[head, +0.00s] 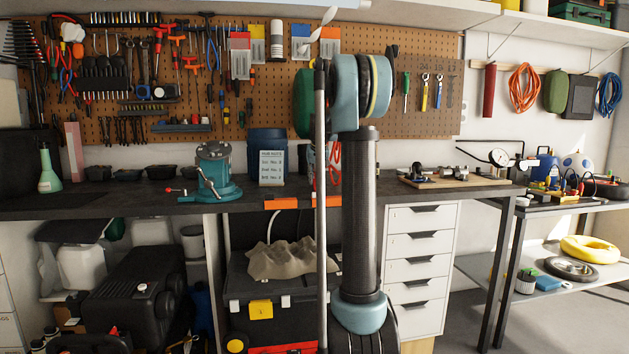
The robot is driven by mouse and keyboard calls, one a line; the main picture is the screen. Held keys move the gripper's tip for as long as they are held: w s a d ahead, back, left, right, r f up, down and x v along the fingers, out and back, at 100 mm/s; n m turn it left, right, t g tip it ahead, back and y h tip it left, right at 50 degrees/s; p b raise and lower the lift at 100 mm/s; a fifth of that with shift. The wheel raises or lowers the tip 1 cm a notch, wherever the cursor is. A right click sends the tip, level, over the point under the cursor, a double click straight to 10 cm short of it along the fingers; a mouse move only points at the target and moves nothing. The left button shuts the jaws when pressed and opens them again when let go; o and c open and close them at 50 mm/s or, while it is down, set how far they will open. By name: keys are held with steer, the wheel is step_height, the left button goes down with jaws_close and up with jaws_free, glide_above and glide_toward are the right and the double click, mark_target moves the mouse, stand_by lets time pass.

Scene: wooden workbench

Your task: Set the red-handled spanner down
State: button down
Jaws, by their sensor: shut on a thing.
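My arm stands upright across the middle of the head view, and its links cover part of the bench. I cannot make out my gripper or its fingertips in this view. I cannot pick out the red-handled spanner with certainty. A red looped shape (335,152) shows partly behind my arm above the bench, too covered to identify. The dark workbench top (120,203) runs across the view on both sides of my arm.
A teal vise (216,172) stands left of centre, beside a dark blue container (266,146) with a white label. A board with metal parts (453,178) lies at the right. Tools hang on the pegboard (270,100). Bare benchtop shows left of the vise.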

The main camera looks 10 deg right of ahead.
steer(key=c, duration=1.5)
jaws_free()
steer(key=shift+r, duration=0.1)
steer(key=v, duration=1.2)
steer(key=shift+g, duration=0.9)
steer(key=s+a+f, duration=0.1)
steer(key=s+f, duration=0.3)
steer(key=s, duration=0.5)
steer(key=s+a+f, duration=0.1)
steer(key=s+f, duration=0.4)
steer(key=s, duration=0.4)
steer(key=s+a+f, duration=0.1)
steer(key=s+f, duration=0.4)
steer(key=s, duration=0.4)
steer(key=shift+s+a+f, duration=0.2)
steer(key=shift+s+f, duration=0.05)
steer(key=shift+s, duration=0.05)
steer(key=shift+o, duration=0.5)
steer(key=s+a+f+g, duration=0.1)
steer(key=s+f, duration=1.9)
steer(key=s, duration=0.1)
steer(key=shift+s+f+g, duration=0.2)
steer(key=shift+g, duration=0.2)
steer(key=shift+s+f, duration=0.15)
steer(key=shift+c, duration=1)
steer(key=shift+d, duration=0.1)
